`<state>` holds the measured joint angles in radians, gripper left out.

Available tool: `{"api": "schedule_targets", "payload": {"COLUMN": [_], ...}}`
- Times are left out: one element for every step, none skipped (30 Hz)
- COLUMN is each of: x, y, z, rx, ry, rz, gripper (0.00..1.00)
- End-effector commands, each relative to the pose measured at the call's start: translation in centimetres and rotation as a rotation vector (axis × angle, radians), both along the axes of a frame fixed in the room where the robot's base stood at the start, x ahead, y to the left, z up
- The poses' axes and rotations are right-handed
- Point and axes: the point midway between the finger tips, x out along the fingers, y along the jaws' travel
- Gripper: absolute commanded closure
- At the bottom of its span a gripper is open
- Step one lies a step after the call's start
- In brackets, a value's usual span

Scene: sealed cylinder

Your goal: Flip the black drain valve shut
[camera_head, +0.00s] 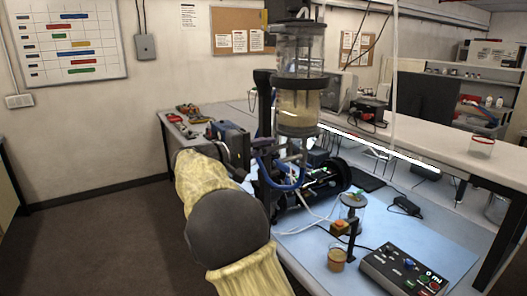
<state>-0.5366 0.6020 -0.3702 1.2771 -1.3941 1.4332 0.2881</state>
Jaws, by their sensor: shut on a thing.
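A clear sealed cylinder (299,100) stands upright on the bench rig, with tan contents in its lower half and dark bands around it. A blue hose (284,180) curves below it at the left. My arm reaches up from the bottom of the view, and my gripper (252,147) is at the left side of the rig, just below and left of the cylinder. It is shut on a small dark part there, which looks like the black drain valve. My gripper and the dark rig largely hide the valve, so its handle angle cannot be told.
A control box (404,271), a small tan cup (337,259) and a small stand (352,222) are on the blue mat (300,245) at the right. Tools (186,116) lie on the bench at the left. The floor at the left is clear.

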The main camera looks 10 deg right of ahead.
Motion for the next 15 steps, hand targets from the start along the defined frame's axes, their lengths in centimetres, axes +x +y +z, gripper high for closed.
{"api": "schedule_targets", "payload": {"x": [0.16,0.17,0.17,0.17,0.16,0.14,0.13,0.12,0.10,0.09,0.08,0.07,0.06,0.06,0.05], "y": [0.56,0.56,0.56,0.56,0.56,0.51,0.45,0.38,0.31,0.24,0.20,0.13,0.10,0.08,0.10], "z": [-0.10,-0.10,-0.09,-0.08,-0.07,-0.06,-0.04,-0.03,-0.02,-0.02,0.00,0.01,0.02,0.02,0.02], "rx": [0.003,0.003,0.003,0.003,0.002,0.002,0.002,0.001,0.001,0.001,0.001,0.000,0.000,0.000,0.000], "ry": [0.001,0.001,0.001,0.001,0.000,0.001,0.001,0.000,0.000,0.000,0.000,0.000,0.000,0.000,0.000], "rz": [0.013,0.013,0.013,0.013,0.013,0.012,0.011,0.009,0.008,0.006,0.005,0.004,0.003,0.003,0.003], "gripper": [1.00,1.00,1.00,0.82,0.76,0.69,0.65,0.65,0.65,0.65,0.65,0.65,0.65,0.65,0.65]}}
